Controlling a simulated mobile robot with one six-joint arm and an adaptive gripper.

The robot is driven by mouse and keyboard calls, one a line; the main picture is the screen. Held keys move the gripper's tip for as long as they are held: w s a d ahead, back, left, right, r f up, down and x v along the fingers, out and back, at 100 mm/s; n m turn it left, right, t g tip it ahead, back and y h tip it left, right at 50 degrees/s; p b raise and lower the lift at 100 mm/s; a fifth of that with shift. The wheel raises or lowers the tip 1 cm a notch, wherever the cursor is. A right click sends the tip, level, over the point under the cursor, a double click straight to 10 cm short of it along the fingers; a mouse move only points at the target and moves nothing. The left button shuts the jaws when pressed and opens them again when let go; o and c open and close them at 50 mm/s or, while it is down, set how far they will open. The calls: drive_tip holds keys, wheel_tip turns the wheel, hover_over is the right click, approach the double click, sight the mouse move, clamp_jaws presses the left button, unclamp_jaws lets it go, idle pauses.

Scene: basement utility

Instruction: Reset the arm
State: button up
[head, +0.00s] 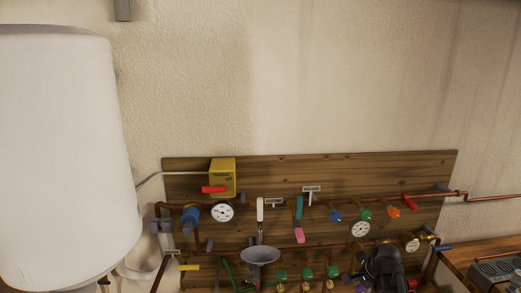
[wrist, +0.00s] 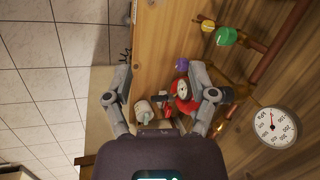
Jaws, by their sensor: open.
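My gripper (wrist: 160,78) shows in the wrist view with its two grey fingers spread wide apart. Nothing is held between them. Beyond the fingers are a red part with a pale round face (wrist: 183,90) and a small whitish item (wrist: 145,108); I cannot tell what either is. In the head view, a dark rounded shape (head: 383,268), seemingly my arm's end, is in front of the board's lower right. Its fingers cannot be made out there.
A wooden board (head: 270,172) carries copper pipes, gauges (head: 222,212), coloured valves and a yellow box (head: 223,176). A grey funnel (head: 260,256) is at lower centre. A white tank (head: 65,150) stands left. A wooden bench (head: 470,255) is at lower right. Wall above the board is clear.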

drive_tip(key=s+a+f+n+g+h+b, duration=0.1)
drive_tip(key=s+a+f+n+b, duration=0.2)
drive_tip(key=a+n, duration=0.4)
drive_tip(key=s+a+f+n+g+h+b, duration=0.1)
drive_tip(key=s+a+f+n+g+b, duration=0.1)
drive_tip(key=s+a+f+n+b, duration=0.2)
drive_tip(key=s+a+f+n, duration=0.1)
drive_tip(key=s+a+n, duration=0.1)
drive_tip(key=a+n, duration=0.1)
drive_tip(key=shift+a+f, duration=0.4)
drive_tip(key=shift+a, duration=0.05)
drive_tip(key=shift+d, duration=0.1)
idle(0.5)
